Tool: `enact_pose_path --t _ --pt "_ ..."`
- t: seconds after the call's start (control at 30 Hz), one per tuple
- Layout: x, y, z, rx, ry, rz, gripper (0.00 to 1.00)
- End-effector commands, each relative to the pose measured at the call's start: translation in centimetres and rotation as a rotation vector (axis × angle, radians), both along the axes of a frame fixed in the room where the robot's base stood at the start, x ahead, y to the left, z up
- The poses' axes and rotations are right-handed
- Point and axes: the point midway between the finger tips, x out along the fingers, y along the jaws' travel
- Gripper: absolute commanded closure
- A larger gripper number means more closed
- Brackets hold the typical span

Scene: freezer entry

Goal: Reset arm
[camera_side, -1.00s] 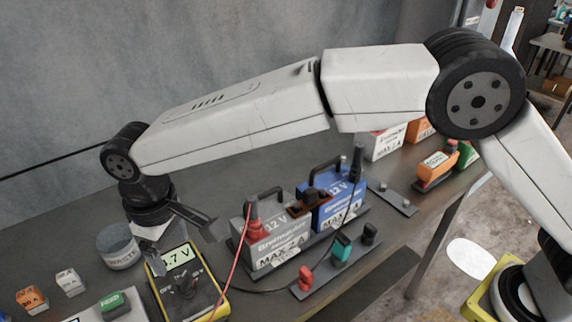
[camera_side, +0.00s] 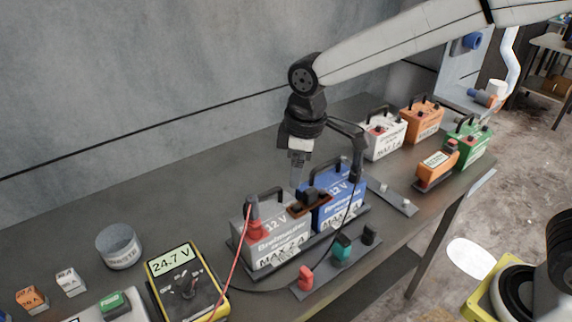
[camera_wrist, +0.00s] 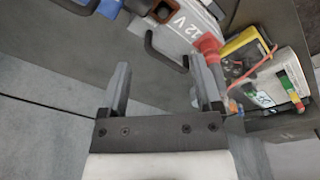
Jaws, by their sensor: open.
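My gripper (camera_side: 297,170) hangs pointing down above the back of the table, just behind the grey and blue 12 V batteries. In the wrist view its two fingers (camera_wrist: 160,90) are spread apart with nothing between them. The grey battery (camera_side: 268,236) with a red clamp on a terminal stands beside the blue battery (camera_side: 340,203). A brown-orange connector piece (camera_side: 308,203) bridges the tops of the two batteries. The yellow multimeter (camera_side: 186,283) to the left reads 24.7 V.
A grey waste cup (camera_side: 119,246), orange and white small boxes (camera_side: 68,281) and a green switch (camera_side: 111,300) are at the left. White (camera_side: 384,135), orange (camera_side: 422,118) and green (camera_side: 467,142) batteries stand at the right. Red and black cables run near the batteries. The table behind the cup is clear.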

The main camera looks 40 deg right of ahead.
Motion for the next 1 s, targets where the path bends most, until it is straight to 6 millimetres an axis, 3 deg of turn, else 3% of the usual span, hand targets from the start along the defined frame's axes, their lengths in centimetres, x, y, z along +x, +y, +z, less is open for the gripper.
enact_pose_path --t 0.2,0.5,0.73,1.0 --pt "-2.8 -5.9 -2.7 0.026 -0.028 -0.245 0.18" --pt "-8.2 -12.3 -6.2 0.066 -0.073 -0.573 0.18" --pt "-11.7 -14.9 -7.9 0.089 -0.1 -0.746 0.18" --pt "-12.7 -15.5 -8.4 0.097 -0.108 -0.793 0.18"
